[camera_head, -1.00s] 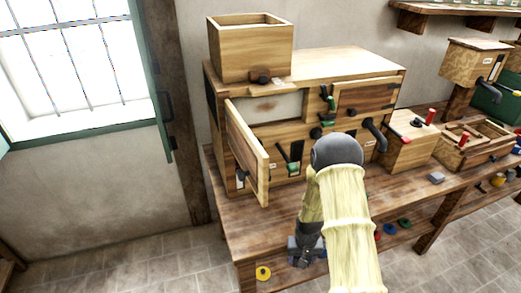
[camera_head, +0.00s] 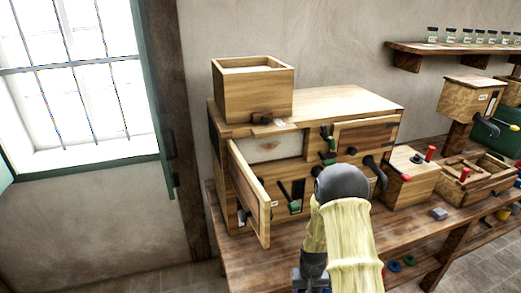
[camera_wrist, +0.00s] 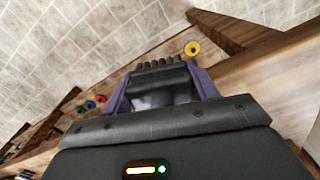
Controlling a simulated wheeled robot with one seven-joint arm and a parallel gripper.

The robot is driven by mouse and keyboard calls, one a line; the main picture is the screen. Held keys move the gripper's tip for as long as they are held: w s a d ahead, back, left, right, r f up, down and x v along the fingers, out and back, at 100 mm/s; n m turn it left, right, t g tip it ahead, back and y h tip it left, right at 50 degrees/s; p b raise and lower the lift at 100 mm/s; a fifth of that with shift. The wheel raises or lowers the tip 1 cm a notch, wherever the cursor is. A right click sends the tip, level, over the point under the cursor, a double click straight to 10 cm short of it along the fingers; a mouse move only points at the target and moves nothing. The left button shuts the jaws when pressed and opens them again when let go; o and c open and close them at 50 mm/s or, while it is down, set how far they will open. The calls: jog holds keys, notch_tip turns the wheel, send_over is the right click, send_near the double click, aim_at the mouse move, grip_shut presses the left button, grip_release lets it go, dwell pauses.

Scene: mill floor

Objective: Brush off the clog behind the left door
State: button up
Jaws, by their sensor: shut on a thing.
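The left door (camera_head: 248,195) of the wooden machine stands swung open toward me. Behind it a pale recess (camera_head: 278,147) shows at the upper left of the front. A small faint brownish mark is on it; I cannot tell if that is the clog. My gripper (camera_head: 308,281) is low in front of the machine, below the door and away from the recess, partly cut off by the frame edge. In the wrist view my gripper (camera_wrist: 162,84) has its purple fingers shut on a dark brush (camera_wrist: 160,72) with several black tufts pointing outward.
A hopper box (camera_head: 252,92) tops the machine. A right door (camera_head: 366,132), dark handles and green-tipped levers are on the front. A box with a red knob (camera_head: 412,175) stands to the right on the bench (camera_head: 270,262). A yellow ring (camera_wrist: 192,48) shows in the wrist view.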

notch_tip(320, 180, up, 16)
jog(key=p, duration=1.4)
jog(key=shift+f+p, duration=0.2)
jog(key=shift+p, duration=0.1)
